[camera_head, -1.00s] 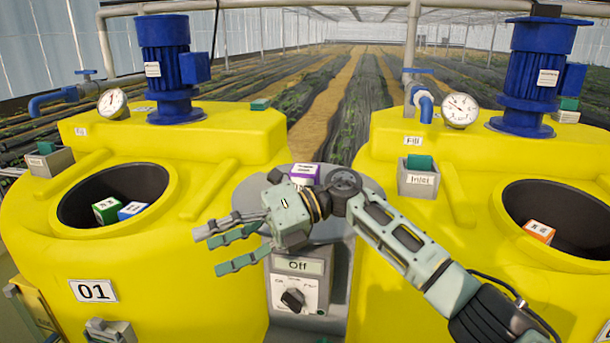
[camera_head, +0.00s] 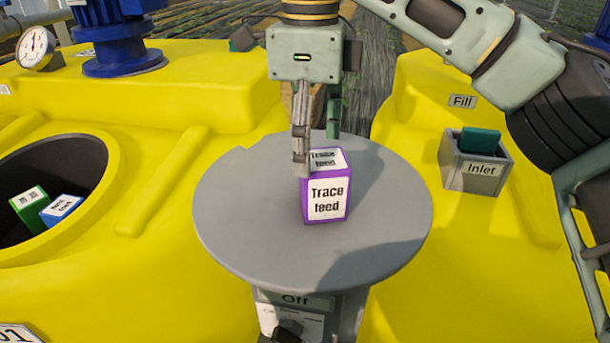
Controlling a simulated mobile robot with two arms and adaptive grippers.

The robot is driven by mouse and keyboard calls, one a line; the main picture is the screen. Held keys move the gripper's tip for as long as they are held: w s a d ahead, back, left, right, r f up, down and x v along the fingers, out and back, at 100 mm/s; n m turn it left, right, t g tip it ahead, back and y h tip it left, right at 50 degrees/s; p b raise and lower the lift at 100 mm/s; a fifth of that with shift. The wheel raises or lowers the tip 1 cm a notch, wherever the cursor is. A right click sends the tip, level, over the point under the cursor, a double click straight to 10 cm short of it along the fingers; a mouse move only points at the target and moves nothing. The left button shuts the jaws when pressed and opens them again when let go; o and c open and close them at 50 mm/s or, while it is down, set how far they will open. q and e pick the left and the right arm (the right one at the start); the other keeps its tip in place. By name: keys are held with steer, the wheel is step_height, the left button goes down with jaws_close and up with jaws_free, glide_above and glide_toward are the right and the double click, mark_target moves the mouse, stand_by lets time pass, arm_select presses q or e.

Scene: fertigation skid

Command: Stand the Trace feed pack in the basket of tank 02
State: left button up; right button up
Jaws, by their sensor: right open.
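The Trace feed pack (camera_head: 326,198) is a purple box with white labels on its front and top. It stands upright on a round grey table (camera_head: 235,215) between the two yellow tanks. My right gripper (camera_head: 318,160) points down at the pack from above and behind. Its jaws are open, with one finger at the pack's left top edge and another behind it; I cannot tell whether they touch it. My left gripper is not in view. Tank 02's basket is not in view; the yellow tank on the right (camera_head: 430,285) shows only in part.
Tank 01's basket (camera_head: 95,165) at the left holds a green pack (camera_head: 30,205) and a blue pack (camera_head: 62,208). A grey Inlet box (camera_head: 475,180) stands on the right tank. Below the table is a switch box reading Off (camera_head: 295,300).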

mark_target(305, 187)
steer(key=shift+s+a+f+p, duration=0.1)
steer(key=shift+s+f+p, duration=0.15)
steer(key=shift+s+f, duration=0.3)
steer(key=shift+s+f+p, duration=0.2)
steer(key=shift+s+f, duration=0.15)
steer(key=shift+f, duration=0.3)
steer(key=f, duration=0.1)
steer(key=f+p, duration=0.1)
steer(key=f, duration=0.2)
steer(key=shift+w+a+p, duration=0.15)
steer(key=shift+w+p, duration=0.1)
steer(key=shift+p, duration=0.15)
steer(key=shift+w+f, duration=0.1)
steer(key=shift+f, duration=0.35)
steer(key=shift+c, duration=0.5)
steer(key=c, duration=1.2)
